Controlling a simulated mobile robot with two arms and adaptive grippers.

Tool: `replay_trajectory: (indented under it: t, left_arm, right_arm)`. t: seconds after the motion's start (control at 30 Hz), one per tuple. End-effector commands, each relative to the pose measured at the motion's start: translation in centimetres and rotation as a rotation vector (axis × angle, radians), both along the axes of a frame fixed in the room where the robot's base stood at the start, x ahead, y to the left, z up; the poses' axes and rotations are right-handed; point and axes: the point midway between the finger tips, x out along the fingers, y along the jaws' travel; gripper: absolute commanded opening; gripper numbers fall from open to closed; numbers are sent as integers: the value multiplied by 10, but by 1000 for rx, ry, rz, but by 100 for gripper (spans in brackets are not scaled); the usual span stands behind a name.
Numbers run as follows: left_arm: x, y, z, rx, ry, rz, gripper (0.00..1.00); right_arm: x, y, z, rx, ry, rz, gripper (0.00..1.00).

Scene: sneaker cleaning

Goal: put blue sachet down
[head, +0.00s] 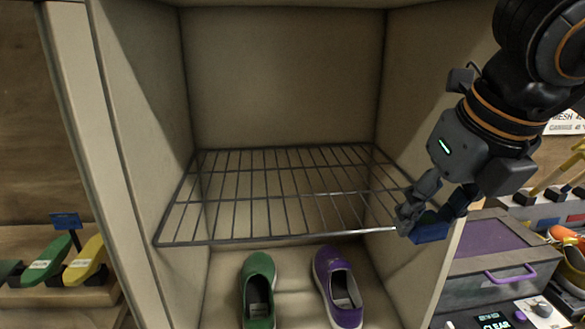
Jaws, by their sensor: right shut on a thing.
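The gripper's fingers partly hide the sachet. I cannot tell whether the sachet touches the rack or the cabinet side. My left gripper is not in view.
A green shoe (258,283) and a purple shoe (338,285) stand on the cabinet floor below the empty rack. A grey box with a purple lid (492,244) stands right of the cabinet. Green and yellow shoes (86,262) sit on a wooden shelf at left.

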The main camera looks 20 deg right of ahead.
Motion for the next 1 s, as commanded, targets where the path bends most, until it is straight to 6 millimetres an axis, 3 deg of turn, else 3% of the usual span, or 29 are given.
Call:
replay_trajectory:
  t: [0.13,0.23,0.7,0.93,1.0]
  left_arm:
    - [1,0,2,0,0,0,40]
    - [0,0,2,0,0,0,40]
    - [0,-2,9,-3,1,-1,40]
    - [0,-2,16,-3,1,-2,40]
    - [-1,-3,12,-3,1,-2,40]
  right_arm:
    - [-1,-3,8,2,2,-72,20]
    - [14,-6,7,4,8,-82,20]
    - [136,-35,6,5,8,-80,20]
    - [185,-47,7,5,7,-78,20]
    - [186,-48,-6,2,6,-76,20]
